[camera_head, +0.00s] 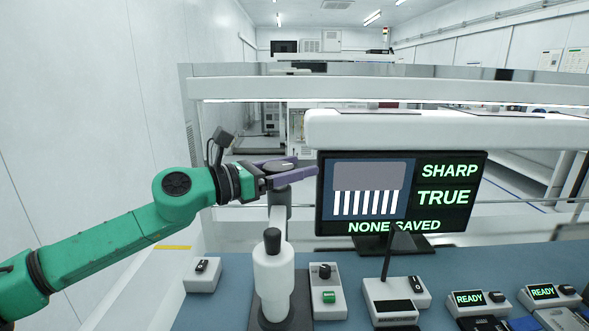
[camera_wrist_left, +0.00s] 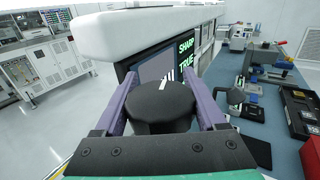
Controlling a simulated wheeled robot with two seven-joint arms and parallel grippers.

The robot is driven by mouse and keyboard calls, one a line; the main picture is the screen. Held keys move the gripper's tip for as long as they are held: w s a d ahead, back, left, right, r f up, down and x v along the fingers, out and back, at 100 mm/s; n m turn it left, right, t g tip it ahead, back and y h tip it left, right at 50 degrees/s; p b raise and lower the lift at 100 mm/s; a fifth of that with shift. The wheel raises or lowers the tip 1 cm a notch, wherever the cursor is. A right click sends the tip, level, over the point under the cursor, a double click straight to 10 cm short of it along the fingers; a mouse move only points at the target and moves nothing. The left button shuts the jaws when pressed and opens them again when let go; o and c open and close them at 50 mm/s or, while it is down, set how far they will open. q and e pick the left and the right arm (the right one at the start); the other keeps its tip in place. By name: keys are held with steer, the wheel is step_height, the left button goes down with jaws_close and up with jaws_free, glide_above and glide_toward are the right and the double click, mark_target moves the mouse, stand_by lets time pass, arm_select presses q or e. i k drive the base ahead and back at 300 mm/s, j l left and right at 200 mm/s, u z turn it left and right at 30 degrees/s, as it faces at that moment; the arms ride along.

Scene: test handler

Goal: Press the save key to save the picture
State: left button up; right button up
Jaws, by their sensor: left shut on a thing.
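My left gripper (camera_head: 290,168) has its purple fingers shut around a dark round knob (camera_wrist_left: 160,105) with a white mark. The knob sits on top of a grey post (camera_head: 280,198) behind a white, black-topped cylinder (camera_head: 273,275). The monitor (camera_head: 366,190) shows a striped picture and the words SHARP, TRUE and NONE SAVED. A small white box (camera_head: 327,278) right of the cylinder carries a green key (camera_head: 329,297) and a black knob (camera_head: 324,271). No label on the key is readable, so I cannot tell if it is the save key. My right gripper is out of view.
A small switch box (camera_head: 202,277) stands left of the cylinder. Another box (camera_head: 397,298) with a dark upright lever stands in front of the monitor. READY displays (camera_head: 468,298) line the right side.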

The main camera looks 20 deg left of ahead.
mark_target(329, 296)
steer(key=k+j, duration=0.1)
steer(key=k, duration=0.35)
steer(key=k+j, duration=0.1)
steer(key=k, duration=0.35)
steer(key=u, duration=0.05)
